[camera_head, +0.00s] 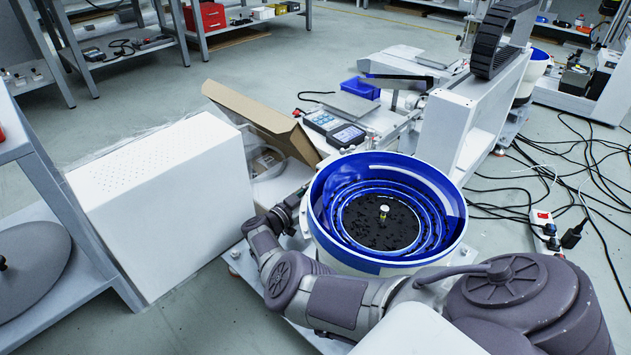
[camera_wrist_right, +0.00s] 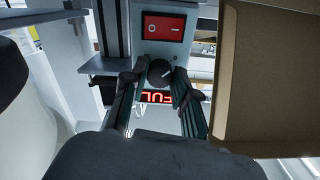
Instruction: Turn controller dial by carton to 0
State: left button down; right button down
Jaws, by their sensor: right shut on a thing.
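In the right wrist view the controller (camera_wrist_right: 145,50) is a pale upright panel with a red rocker switch (camera_wrist_right: 163,27), a black round dial (camera_wrist_right: 160,72) and a red lit display (camera_wrist_right: 156,97). The dial's white pointer mark aims to the upper right. My right gripper (camera_wrist_right: 156,79) has its dark fingers on both sides of the dial and is shut on it. The brown carton (camera_wrist_right: 270,85) stands close to the right; in the head view the carton (camera_head: 262,120) is open behind the bowl. There the controller is not clearly visible. My left gripper is not in view.
A blue-lined feeder bowl (camera_head: 450,225) stands beside my right arm. A white perforated box (camera_head: 165,200) is left of the carton. Handheld meters (camera_head: 335,127) lie behind the bowl. Cables (camera_head: 510,185) spread on the floor at right.

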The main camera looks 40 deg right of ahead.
dwell(0.3)
jog(key=c, duration=0.9)
grip_release()
jog(key=shift+s+a, duration=0.2)
jog(key=shift+a, duration=1.65)
jog(key=shift+s+a, duration=0.15)
jog(key=shift+a, duration=1.7)
